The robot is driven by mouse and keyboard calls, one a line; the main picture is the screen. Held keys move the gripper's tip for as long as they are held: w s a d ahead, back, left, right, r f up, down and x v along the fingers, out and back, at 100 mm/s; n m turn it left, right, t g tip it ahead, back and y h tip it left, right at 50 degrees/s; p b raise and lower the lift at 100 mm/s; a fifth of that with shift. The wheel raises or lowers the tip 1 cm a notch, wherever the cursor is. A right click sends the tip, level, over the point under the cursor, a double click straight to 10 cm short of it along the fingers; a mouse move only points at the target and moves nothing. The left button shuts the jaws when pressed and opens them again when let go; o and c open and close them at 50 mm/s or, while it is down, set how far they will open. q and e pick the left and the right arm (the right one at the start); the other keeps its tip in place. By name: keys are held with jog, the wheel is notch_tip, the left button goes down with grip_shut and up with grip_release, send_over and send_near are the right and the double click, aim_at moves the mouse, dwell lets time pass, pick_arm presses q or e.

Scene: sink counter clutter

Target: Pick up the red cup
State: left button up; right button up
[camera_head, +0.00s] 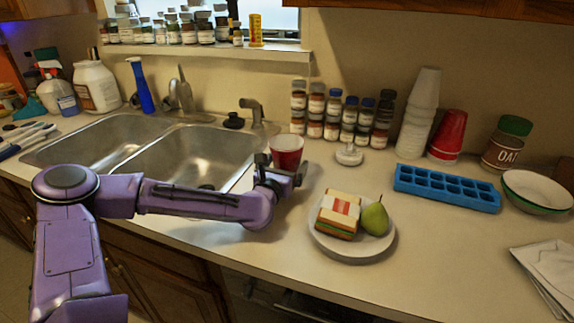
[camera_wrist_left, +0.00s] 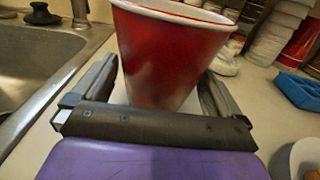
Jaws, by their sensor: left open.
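A red cup (camera_head: 287,152) with a white rim stands upright on the counter at the right edge of the sink. In the left wrist view the red cup (camera_wrist_left: 170,55) fills the upper middle. My left gripper (camera_head: 281,172) is at the near side of the cup, low down. In the left wrist view my left gripper (camera_wrist_left: 160,95) is open, with one finger on each side of the cup's lower part. I cannot tell whether the fingers touch it. My right gripper is not in view.
A plate (camera_head: 353,250) with a sandwich and a pear lies to the right. A blue ice tray (camera_head: 446,187), stacked red cups (camera_head: 448,136) and stacked white cups (camera_head: 417,115) stand farther right. The sink (camera_head: 150,146) is to the left. Spice jars (camera_head: 333,115) stand behind.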

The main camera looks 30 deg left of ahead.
pick_arm(q)
jog(key=c, duration=0.8)
jog(key=shift+r, duration=0.1)
jog(key=shift+c, duration=0.2)
